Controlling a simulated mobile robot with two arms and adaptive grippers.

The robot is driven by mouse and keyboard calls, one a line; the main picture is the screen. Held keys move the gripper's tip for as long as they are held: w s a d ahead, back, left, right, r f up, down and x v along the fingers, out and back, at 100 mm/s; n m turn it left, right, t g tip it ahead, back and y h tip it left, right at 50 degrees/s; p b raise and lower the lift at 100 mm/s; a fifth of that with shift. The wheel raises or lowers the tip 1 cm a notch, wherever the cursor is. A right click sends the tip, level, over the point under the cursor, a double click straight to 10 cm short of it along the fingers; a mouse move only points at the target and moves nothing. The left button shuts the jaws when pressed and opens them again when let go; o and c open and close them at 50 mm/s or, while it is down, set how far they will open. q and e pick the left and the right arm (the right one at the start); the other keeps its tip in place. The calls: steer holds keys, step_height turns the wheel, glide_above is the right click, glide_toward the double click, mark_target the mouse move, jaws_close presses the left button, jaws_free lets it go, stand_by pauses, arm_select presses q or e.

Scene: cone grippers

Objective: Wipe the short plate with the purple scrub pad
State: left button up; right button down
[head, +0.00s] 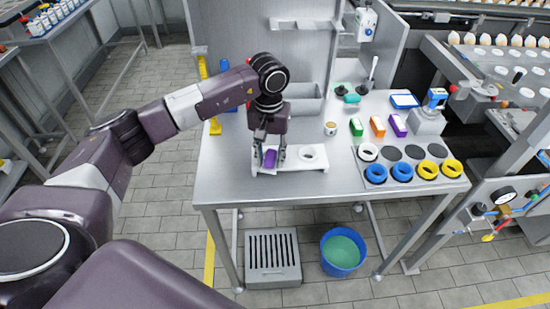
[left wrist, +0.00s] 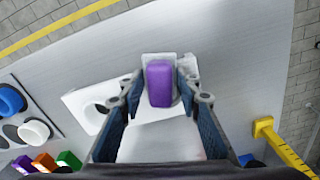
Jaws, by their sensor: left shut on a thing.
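My left gripper (head: 270,157) points down over the white board at the front left of the metal table. It is shut on the purple scrub pad (left wrist: 159,80), whose purple side also shows between the fingers in the head view (head: 269,159). In the left wrist view a pale, roughly square plate (left wrist: 150,57) shows around the pad's far end, on the white board (left wrist: 76,102). I take it for the short plate; pad and fingers hide much of it. I cannot tell whether the pad touches it. My right gripper is not in view.
Green, orange and purple blocks (head: 398,125) stand behind, right of a small jar (head: 330,129). A grey panel (head: 367,176) with blue, yellow and white rings lies at right. A yellow-handled tool (head: 214,126) is at the left edge.

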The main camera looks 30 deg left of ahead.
mark_target(256, 167)
arm_select(q)
steer(key=shift+s+a+f+b, duration=0.15)
steer(key=shift+s+a, duration=0.2)
steer(key=shift+a, duration=0.2)
steer(key=shift+s+a+r+b, duration=0.15)
steer(key=shift+s+a, duration=0.2)
steer(key=shift+a, duration=0.25)
steer(key=shift+s+a+f+b, duration=0.15)
steer(key=shift+s+a, duration=0.2)
steer(key=shift+a, duration=0.2)
steer(key=shift+s+a, duration=0.4)
steer(key=shift+a, duration=0.25)
steer(key=shift+r, duration=0.2)
steer(key=shift+w+r, duration=0.1)
steer(key=shift+r, duration=0.5)
steer(key=shift+r+p, duration=1.3)
steer(key=shift+r, duration=1.05)
step_height(256, 167, up, 3)
steer(key=shift+p, duration=0.65)
